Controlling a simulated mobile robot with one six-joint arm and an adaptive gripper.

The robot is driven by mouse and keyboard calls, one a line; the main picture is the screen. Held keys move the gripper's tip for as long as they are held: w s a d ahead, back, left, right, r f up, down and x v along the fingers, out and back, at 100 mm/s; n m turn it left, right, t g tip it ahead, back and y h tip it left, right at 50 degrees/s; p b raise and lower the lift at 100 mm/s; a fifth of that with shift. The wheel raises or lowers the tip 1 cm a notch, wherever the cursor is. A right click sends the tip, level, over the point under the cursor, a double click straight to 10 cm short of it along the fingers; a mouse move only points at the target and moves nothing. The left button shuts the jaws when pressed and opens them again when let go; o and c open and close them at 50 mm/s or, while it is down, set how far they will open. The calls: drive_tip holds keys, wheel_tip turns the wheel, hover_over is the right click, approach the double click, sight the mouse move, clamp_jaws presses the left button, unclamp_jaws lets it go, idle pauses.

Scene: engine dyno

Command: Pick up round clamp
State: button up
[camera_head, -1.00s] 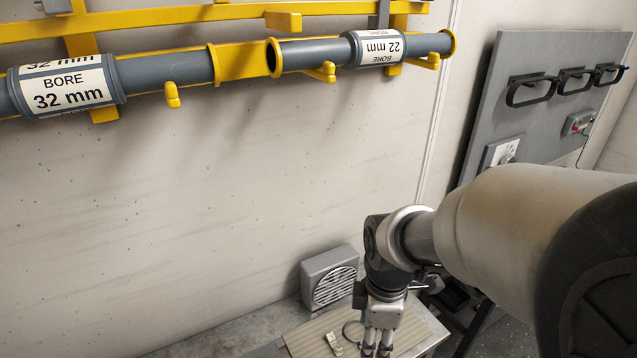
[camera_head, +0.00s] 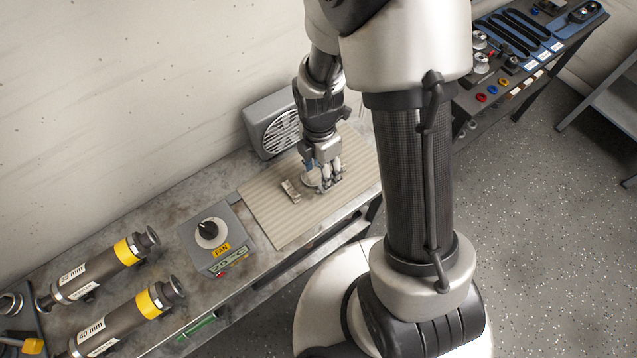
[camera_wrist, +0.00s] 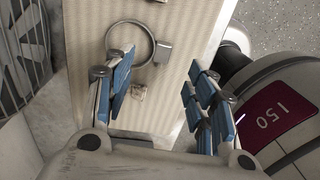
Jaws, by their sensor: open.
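The round clamp (camera_wrist: 153,43) is a thin metal ring with a small block-like fastener on its right side in the wrist view. It lies on the ribbed beige mat (camera_wrist: 88,18). My gripper (camera_wrist: 163,85) is open, its blue-padded fingers spread apart above the mat. The ring lies beyond the left fingers' tips, between the two finger sets but nearer the left one.
A grey fan (camera_head: 272,125) stands behind the mat. A FAN control box (camera_head: 215,238) and two bore cylinders (camera_head: 105,268) are to the left.

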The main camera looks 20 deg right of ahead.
drive_tip(key=shift+d+f+b, duration=0.15)
drive_tip(key=shift+f+b, duration=1.3)
drive_tip(key=shift+f, duration=1.7)
drive_tip(key=shift+r, duration=0.1)
drive_tip(key=c, duration=1.1)
